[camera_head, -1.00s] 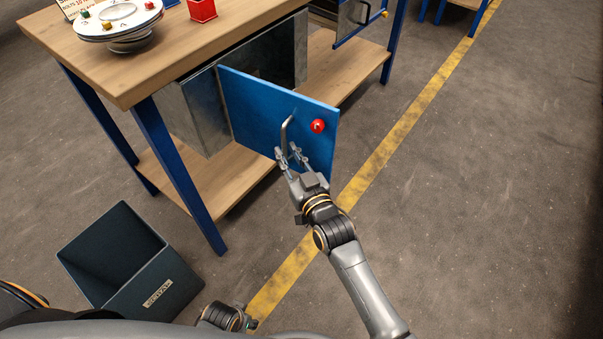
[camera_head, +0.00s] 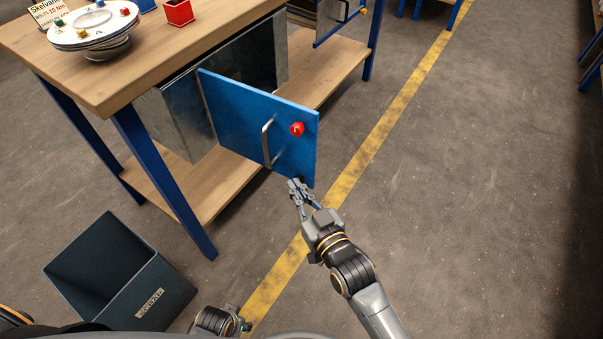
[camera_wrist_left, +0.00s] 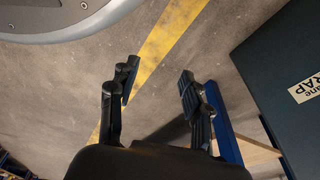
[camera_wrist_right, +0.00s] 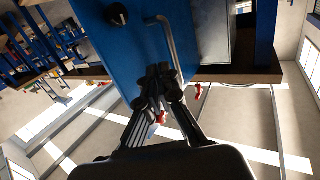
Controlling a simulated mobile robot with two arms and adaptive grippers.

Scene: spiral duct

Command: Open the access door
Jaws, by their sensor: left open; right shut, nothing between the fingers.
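The access door is a blue panel (camera_head: 235,112) that stands swung out from a grey metal box (camera_head: 185,120) under the workbench. It carries a bent metal handle (camera_head: 267,142) and a red knob (camera_head: 297,129). My right gripper (camera_head: 296,184) is shut and empty near the door's lower outer corner, apart from the handle. In the right wrist view the shut fingers (camera_wrist_right: 159,72) appear in front of the door (camera_wrist_right: 142,62), with the handle (camera_wrist_right: 171,45) beside the tips. Whether they touch the door I cannot tell. My left gripper (camera_wrist_left: 158,72) is open and empty over the floor.
A dark bin (camera_head: 120,275) stands on the floor at the lower left; it also shows in the left wrist view (camera_wrist_left: 270,65). The workbench (camera_head: 110,75) has blue legs and a lower shelf (camera_head: 215,190).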

